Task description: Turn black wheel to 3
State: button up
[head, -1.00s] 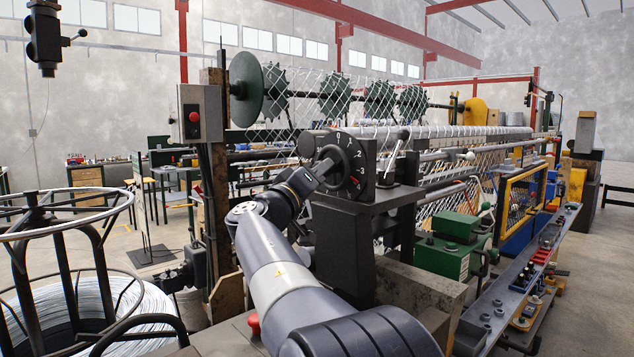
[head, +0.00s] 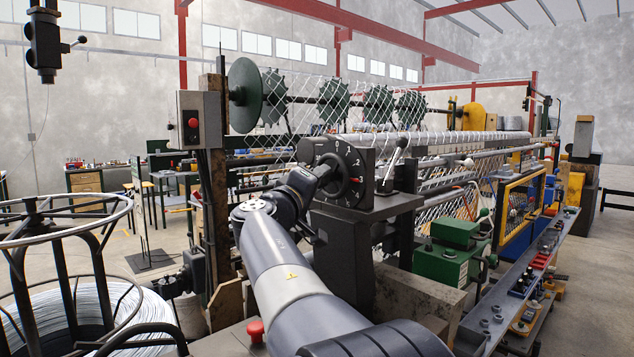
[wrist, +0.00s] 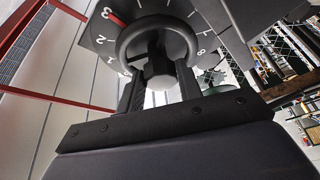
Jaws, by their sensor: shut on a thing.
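The black wheel (head: 341,178) sits on the front of a dark dial box (head: 372,160), partly hidden by my gripper (head: 322,172). In the wrist view the wheel (wrist: 123,38) shows as a ring with a central hub. My gripper (wrist: 157,78) is shut on the wheel, its two fingers on either side of the hub. White numbers surround the wheel. In the wrist view a red mark (wrist: 116,19) lies near the 3. In the head view it shows beside the 3 at the right. I cannot make out a pointer on the wheel.
A grey box with a red button (head: 193,122) is on the post at left. A wire coil (head: 120,325) is at lower left, and green machine parts (head: 447,255) are at right.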

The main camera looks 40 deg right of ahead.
jog(key=o, duration=1)
jog(key=shift+a, duration=0.1)
jog(key=b+v, duration=0.3)
jog(key=v, duration=0.7)
jog(key=shift+s+a+b, duration=0.2)
jog(key=shift+a+b, duration=0.05)
jog(key=shift+b, duration=0.05)
jog(key=shift+f, duration=0.15)
jog(key=p+x, duration=0.3)
jog(key=x, duration=0.7)
jog(key=shift+w+d, duration=0.2)
jog(key=shift+d, duration=0.15)
